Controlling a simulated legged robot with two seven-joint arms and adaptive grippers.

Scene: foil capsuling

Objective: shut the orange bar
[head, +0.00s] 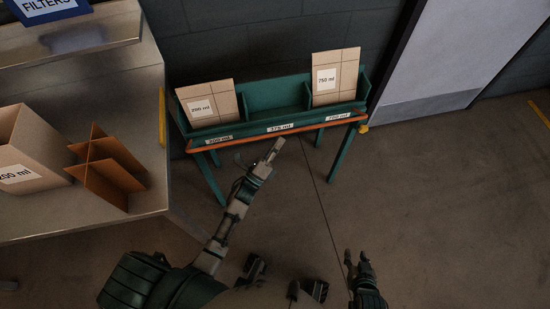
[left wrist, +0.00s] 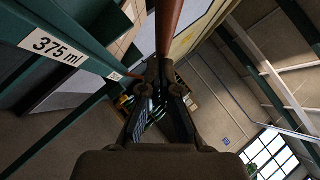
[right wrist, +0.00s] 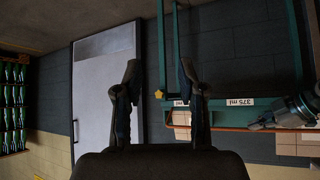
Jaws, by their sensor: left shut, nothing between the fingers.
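The orange bar (head: 225,142) runs along the front of the green rack (head: 270,92), just below its size labels. My left gripper (head: 277,146) is shut and empty, with its tips close to the middle of the bar. In the left wrist view the bar (left wrist: 168,28) runs close past the tips of my left gripper (left wrist: 163,68); I cannot tell whether they touch. My right gripper (head: 352,258) is low over the floor, away from the rack. In the right wrist view my right gripper (right wrist: 159,68) is open with nothing between its fingers, and the bar (right wrist: 222,129) shows upside down.
The rack holds a 200 ml carton (head: 208,101) at left and a 750 ml carton (head: 335,75) at right; its middle bay looks empty. A metal table (head: 90,217) with a box (head: 30,150) and a brown divider (head: 108,172) stands at left. Floor at right is clear.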

